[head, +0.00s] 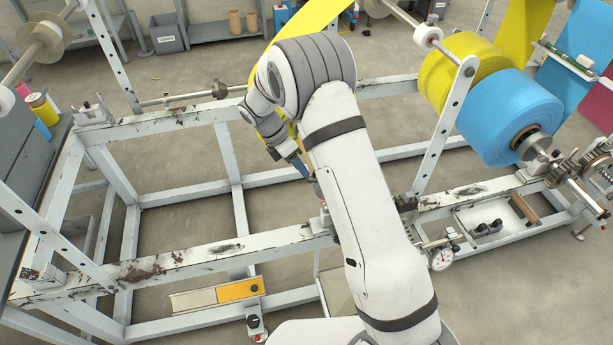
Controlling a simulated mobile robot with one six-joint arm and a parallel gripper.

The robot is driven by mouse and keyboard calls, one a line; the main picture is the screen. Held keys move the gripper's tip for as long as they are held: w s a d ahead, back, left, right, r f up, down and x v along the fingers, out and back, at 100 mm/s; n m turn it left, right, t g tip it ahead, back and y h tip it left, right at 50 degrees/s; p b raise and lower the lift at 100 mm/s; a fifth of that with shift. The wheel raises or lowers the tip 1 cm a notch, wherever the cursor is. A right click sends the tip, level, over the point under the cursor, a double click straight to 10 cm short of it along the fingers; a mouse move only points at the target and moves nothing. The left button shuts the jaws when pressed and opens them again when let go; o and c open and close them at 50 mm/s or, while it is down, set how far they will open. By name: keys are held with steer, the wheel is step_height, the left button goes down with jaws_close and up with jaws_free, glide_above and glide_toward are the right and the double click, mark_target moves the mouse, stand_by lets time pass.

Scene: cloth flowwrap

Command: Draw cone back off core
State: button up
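A large blue roll (508,112) sits on the right of the frame, beside a yellow roll (455,68). The blue roll's brown core (521,136) shows at its near end. A grey metal cone (537,149) on the shaft sits at that core end; I cannot tell how deep it is seated. My gripper (301,168) is left of the middle, over the open frame and well away from the cone. It is small and partly hidden by my arm, so its opening is unclear.
White frame rails (170,262) run across, with an upright (443,125) left of the blue roll. A dial gauge (441,260) and a tray (493,226) with small parts are below the rolls. Yellow web (310,17) passes behind my arm. A grey bin (167,34) stands at the back.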

steer(key=shift+x, duration=2.4)
jaws_close()
steer(key=shift+s+a, duration=0.1)
